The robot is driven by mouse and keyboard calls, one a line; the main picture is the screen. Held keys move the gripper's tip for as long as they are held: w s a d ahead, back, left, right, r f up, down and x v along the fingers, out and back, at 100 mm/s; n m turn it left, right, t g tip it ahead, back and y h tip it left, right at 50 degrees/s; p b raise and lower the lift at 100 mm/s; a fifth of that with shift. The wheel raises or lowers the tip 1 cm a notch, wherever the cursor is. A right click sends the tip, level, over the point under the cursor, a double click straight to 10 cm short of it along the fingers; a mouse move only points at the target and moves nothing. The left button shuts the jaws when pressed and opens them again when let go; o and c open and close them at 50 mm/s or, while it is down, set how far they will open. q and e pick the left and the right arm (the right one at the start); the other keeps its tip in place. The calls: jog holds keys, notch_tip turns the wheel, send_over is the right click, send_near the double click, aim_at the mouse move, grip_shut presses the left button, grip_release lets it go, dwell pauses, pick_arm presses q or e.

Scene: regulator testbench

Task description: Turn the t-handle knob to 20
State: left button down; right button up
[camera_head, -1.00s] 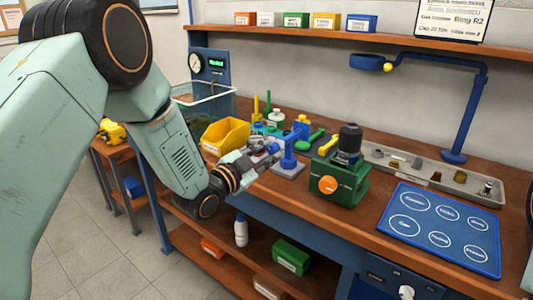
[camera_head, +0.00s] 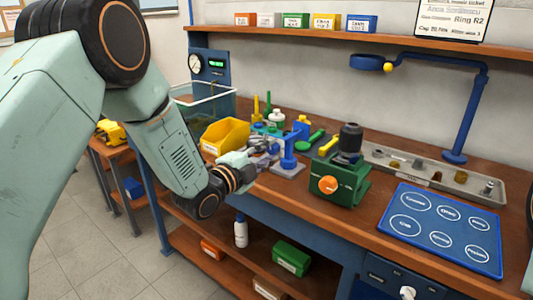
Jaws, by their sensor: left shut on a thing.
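My left gripper (camera_head: 264,153) reaches in from the left, low over the bench. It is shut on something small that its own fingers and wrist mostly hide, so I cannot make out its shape. A green block (camera_head: 346,190) with a round orange knob (camera_head: 328,185) stands further right, apart from the gripper. My right gripper is not in view.
A yellow bin (camera_head: 226,135) stands behind my left wrist. Green and yellow tools (camera_head: 310,140) lie behind the post. A blue marked mat (camera_head: 441,229) and a grey parts tray (camera_head: 435,174) lie to the right. A gauge panel (camera_head: 208,70) stands at the back left.

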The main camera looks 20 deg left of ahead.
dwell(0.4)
pick_arm(q)
jog(key=c, duration=1.1)
grip_release()
jog(key=shift+s, duration=0.1)
jog(key=v, duration=1.2)
